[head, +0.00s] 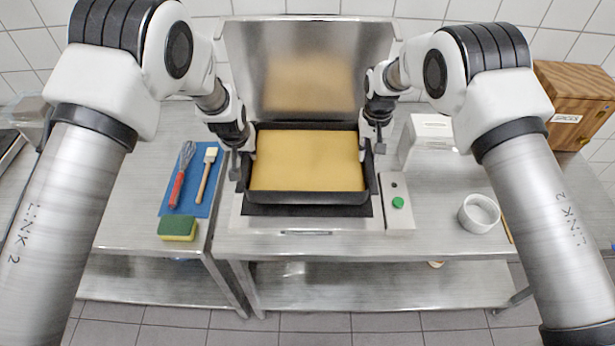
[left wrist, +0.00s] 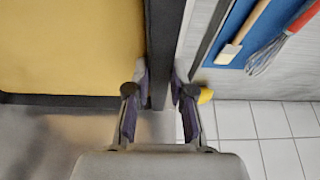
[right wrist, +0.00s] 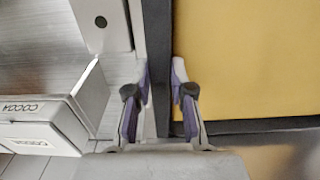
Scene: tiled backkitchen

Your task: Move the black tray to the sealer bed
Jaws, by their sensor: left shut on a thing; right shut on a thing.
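The black tray (head: 308,198), filled with a flat yellow-tan content, is level over the sealer bed (head: 290,211), whose dark front strip shows below the tray's front wall. I cannot tell whether the tray touches the bed. My left gripper (head: 246,152) is shut on the tray's left wall, and the left wrist view shows that wall (left wrist: 164,45) between its fingers. My right gripper (head: 367,150) is shut on the right wall, which shows between its fingers in the right wrist view (right wrist: 157,45). The tray hides most of the bed.
The sealer's shiny lid (head: 310,60) stands raised behind the tray. A green button (head: 398,202) is on its right. A blue mat (head: 190,187) with a whisk and brush, and a sponge (head: 178,229), lie left. A white box (head: 427,138) and a white bowl (head: 480,213) stand right.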

